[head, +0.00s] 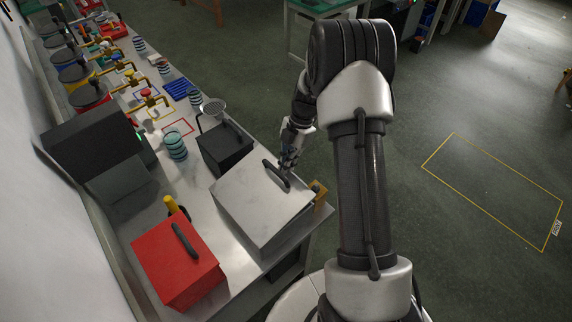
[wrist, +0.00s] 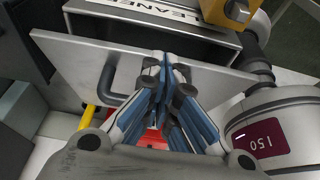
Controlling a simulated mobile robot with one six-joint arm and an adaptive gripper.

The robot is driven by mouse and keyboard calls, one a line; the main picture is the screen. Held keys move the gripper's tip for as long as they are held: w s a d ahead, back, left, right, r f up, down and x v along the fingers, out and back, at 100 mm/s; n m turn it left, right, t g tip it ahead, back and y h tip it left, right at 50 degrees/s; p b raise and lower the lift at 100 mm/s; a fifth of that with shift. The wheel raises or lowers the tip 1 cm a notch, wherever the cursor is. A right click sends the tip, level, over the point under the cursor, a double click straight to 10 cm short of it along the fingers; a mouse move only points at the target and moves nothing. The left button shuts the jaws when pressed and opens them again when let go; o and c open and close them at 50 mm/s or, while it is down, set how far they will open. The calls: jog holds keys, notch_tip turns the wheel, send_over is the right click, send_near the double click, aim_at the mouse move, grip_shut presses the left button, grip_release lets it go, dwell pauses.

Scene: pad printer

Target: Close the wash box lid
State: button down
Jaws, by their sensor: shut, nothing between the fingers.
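The wash box is the light grey metal box at the bench's near right end. Its flat lid (head: 250,205) carries a black bar handle (head: 276,174). In the wrist view the lid (wrist: 75,55) is a tilted grey panel with the handle (wrist: 110,78) left of my fingers. Beyond its edge a dark gap shows behind the box wall (wrist: 215,30) lettered "CLEANER", so the lid looks partly open. My gripper (wrist: 164,62) is shut and empty, its fingertips over the lid's edge region; touching or not, I cannot tell. In the head view my gripper (head: 288,160) is beside the handle, partly hidden.
A red box (head: 165,262) with a black handle stands at the near left, beside a yellow cylinder (head: 175,206). A black box (head: 226,150) stands behind the wash box. A yellow block (head: 319,190) is at its right. Floor to the right is clear.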

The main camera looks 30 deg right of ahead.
jog(key=shift+w+d+f+b, duration=0.1)
jog(key=shift+d+f+b, duration=0.1)
jog(key=shift+f+b, duration=0.3)
dwell(2.6)
jog(key=shift+r, duration=0.1)
dwell(0.5)
